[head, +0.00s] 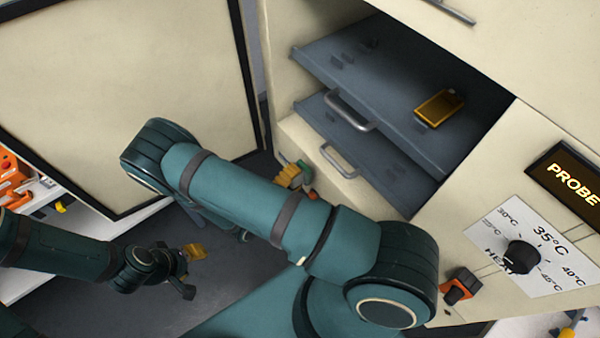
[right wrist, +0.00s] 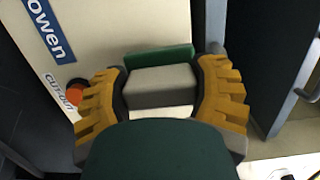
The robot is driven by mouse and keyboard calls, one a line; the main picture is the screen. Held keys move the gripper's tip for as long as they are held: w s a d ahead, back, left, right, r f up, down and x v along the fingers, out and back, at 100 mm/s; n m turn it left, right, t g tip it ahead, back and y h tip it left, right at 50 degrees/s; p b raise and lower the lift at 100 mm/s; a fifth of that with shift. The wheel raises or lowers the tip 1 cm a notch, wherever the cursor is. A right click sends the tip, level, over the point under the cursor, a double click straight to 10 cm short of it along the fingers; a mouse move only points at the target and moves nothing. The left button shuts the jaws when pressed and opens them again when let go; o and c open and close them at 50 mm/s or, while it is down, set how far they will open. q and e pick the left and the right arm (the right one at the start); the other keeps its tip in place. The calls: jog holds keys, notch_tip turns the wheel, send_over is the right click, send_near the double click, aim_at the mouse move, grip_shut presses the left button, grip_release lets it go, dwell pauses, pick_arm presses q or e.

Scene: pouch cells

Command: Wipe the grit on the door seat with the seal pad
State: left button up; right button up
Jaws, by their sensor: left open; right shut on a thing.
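The seal pad (right wrist: 158,58) is a grey block with a green face. My right gripper (right wrist: 160,88) is shut on its grey part in the right wrist view. In the head view my right gripper (head: 291,178) is partly hidden behind my right arm, beside the cabinet's cream front (head: 310,146); a bit of green shows there. Whether the pad touches the cabinet I cannot tell. I cannot make out any grit or pick out the door seat for certain. My left gripper (head: 190,257) is open and empty, low over the dark floor.
The open cabinet door (head: 125,85) stands at left. Two grey shelves (head: 385,75) with handles stick out; a yellow pouch cell (head: 440,107) lies on the upper one. A heat knob (head: 521,257) and orange switch (head: 460,288) are at right. An orange-red button (right wrist: 76,87) is beside my right gripper.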

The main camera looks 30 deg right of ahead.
jog(key=shift+w+v, duration=0.15)
jog(key=shift+v, duration=0.9)
jog(key=shift+w+v, duration=0.15)
jog(key=shift+v, duration=0.9)
jog(key=shift+a, duration=0.15)
jog(key=shift+b+v, duration=0.4)
jog(key=shift+v, duration=1)
jog(key=shift+w, duration=0.25)
